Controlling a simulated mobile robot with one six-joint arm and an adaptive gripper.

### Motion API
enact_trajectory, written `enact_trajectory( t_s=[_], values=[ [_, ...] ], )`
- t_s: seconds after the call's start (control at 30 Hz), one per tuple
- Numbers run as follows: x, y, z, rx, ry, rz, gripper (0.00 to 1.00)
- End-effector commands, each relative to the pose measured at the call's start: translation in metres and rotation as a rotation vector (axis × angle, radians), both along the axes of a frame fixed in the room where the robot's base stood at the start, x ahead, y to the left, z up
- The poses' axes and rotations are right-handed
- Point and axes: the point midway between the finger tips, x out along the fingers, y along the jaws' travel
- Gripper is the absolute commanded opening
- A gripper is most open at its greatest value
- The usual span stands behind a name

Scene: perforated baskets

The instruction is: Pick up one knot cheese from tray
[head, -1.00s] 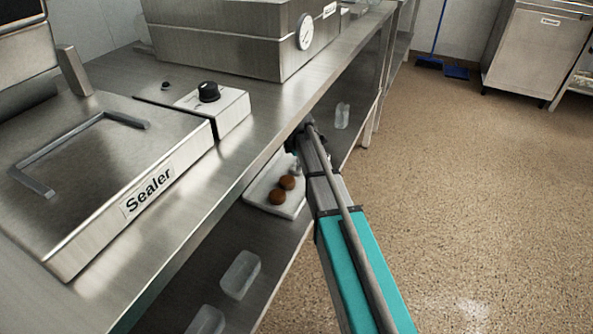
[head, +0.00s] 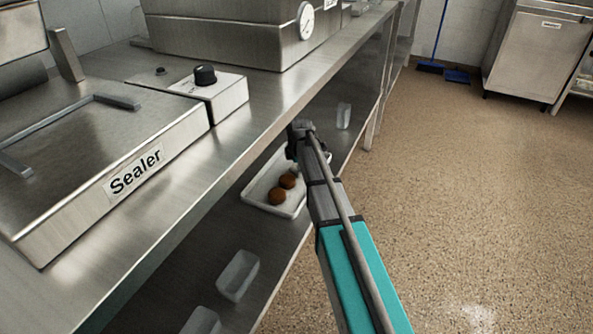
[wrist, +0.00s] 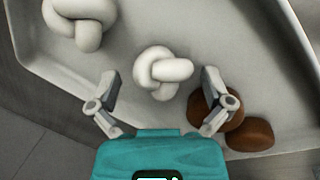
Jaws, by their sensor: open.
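The white knot cheese (wrist: 163,73) lies in the tray, near the middle of the wrist view. A second white knot cheese (wrist: 80,20) lies at the upper left. My gripper (wrist: 160,82) is open, with one finger on either side of the nearer knot in that view and nothing held; I cannot tell whether it touches the knot. The pale tray (wrist: 235,25) spans most of the wrist view. In the head view the tray (head: 256,199) is on the lower shelf, partly hidden by my arm. The knots cannot be made out clearly there.
Two brown round pieces (wrist: 250,135) lie in the tray by my right finger, one partly behind it. Clear containers (head: 238,276) stand on the same shelf. The steel counter (head: 262,140) with the sealer (head: 110,160) overhangs the shelf. Floor on the right is open.

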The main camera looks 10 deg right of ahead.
Motion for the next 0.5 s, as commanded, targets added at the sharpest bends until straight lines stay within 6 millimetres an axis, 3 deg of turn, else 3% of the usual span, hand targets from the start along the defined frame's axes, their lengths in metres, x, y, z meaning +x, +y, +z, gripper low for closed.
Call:
enact_trajectory(
  t_s=[0.37, 0.5],
  values=[
    [0.0000, 0.0001, 0.0002, 0.000, 0.000, 0.000, 1.00],
    [0.0000, 0.0001, 0.0002, 0.000, 0.000, 0.000, 0.78]
  ],
)
